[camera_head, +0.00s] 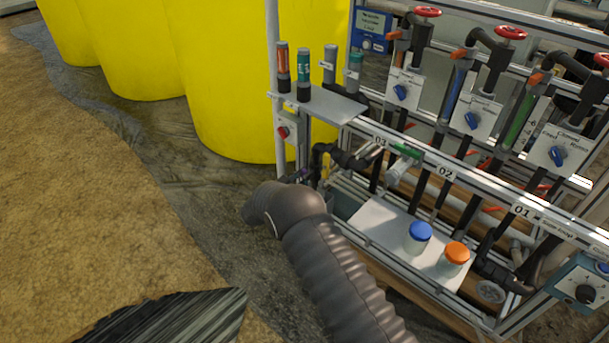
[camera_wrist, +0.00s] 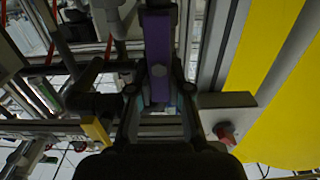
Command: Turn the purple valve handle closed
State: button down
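The purple valve handle (camera_wrist: 158,45) is a flat bar that comes down from the top middle of the wrist view. Its near end lies between the two fingers of my gripper (camera_wrist: 160,98). The fingers stand on either side of it with narrow gaps showing, so my gripper looks open around it. In the head view only a small dark purple bit of the handle (camera_head: 302,174) shows at the skid's left end. My arm hides the gripper there. The valve body under the handle is not clearly visible.
A yellow handle (camera_head: 325,166) on dark piping is close by. A red knob (camera_head: 283,132) on a grey box sits beside the frame post; it also shows in the wrist view (camera_wrist: 226,133). Yellow tanks (camera_head: 235,80) stand behind. Open ground (camera_head: 90,180) lies left.

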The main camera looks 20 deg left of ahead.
jog(key=shift+f+m+b, duration=0.1)
jog(key=shift+m+b, duration=0.2)
jog(key=shift+b, duration=0.2)
jog(key=shift+d+f+m+b, duration=0.15)
jog(key=shift+m+b, duration=0.35)
jog(key=shift+b, duration=0.3)
jog(key=m+b, duration=0.2)
jog(key=b, duration=0.1)
jog(key=m+b, duration=0.1)
jog(key=shift+s+d+f+b, duration=0.15)
jog(key=shift+d+f+b, duration=0.1)
jog(key=shift+b, duration=0.1)
jog(key=m+b, duration=0.1)
jog(key=m, duration=0.1)
jog(key=m+b, duration=0.3)
jog(key=b, duration=0.1)
jog(key=shift+s+d+m, duration=0.15)
jog(key=shift+d+m, duration=0.2)
jog(key=shift+m, duration=0.05)
jog(key=m, duration=0.3)
jog(key=shift+d+f+b, duration=0.15)
jog(key=shift+f+b, duration=0.05)
jog(key=shift+b, duration=0.15)
jog(key=shift+s+f+m, duration=0.1)
jog(key=shift+f+m, duration=0.05)
jog(key=shift+m, duration=0.95)
jog(key=shift+f+m, duration=0.15)
jog(key=shift+m, duration=0.95)
